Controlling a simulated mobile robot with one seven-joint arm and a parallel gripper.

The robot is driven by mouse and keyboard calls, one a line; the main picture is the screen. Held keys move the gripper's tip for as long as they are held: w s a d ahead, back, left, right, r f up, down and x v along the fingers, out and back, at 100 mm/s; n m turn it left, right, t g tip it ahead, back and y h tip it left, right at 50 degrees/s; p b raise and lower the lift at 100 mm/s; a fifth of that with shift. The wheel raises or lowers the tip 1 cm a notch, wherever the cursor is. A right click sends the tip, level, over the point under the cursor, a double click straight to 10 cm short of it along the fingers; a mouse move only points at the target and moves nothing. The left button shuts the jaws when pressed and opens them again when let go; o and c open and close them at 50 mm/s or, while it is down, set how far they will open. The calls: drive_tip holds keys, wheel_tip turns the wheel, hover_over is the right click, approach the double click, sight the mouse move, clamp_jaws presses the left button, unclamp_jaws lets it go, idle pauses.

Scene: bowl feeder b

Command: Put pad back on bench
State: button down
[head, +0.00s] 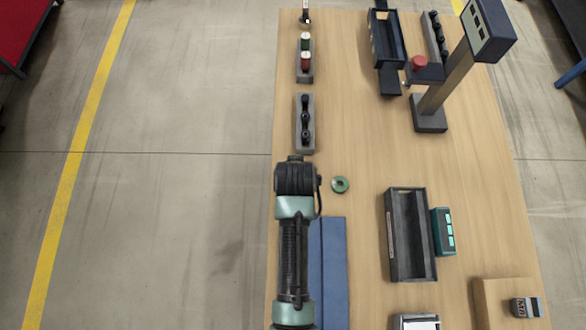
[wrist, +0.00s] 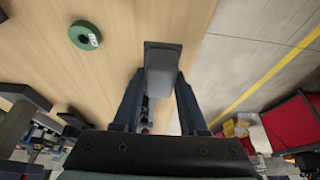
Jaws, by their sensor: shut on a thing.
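My gripper (wrist: 161,82) is shut on a small grey block with a dark blue end, which I take to be the pad (wrist: 161,62). The pad sits between the two fingers in the wrist view. In the head view my own arm hides the gripper and the pad. The wooden bench (head: 370,150) runs up the middle of the head view, and its top also fills the left of the wrist view (wrist: 110,70). My wrist is over the bench's left edge. I cannot tell whether the pad touches the bench.
A green ring (head: 340,184) lies right of my wrist. A blue mat (head: 334,275) lies beside my arm. Grey racks (head: 305,138) line the left edge ahead. A dark tray (head: 394,245) and a teal box (head: 444,232) stand right. Bare bench lies between them.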

drive_tip(key=shift+f, duration=2.4)
drive_tip(key=shift+f, duration=0.1)
drive_tip(key=shift+f, duration=0.15)
drive_tip(key=shift+c, duration=2.2)
unclamp_jaws()
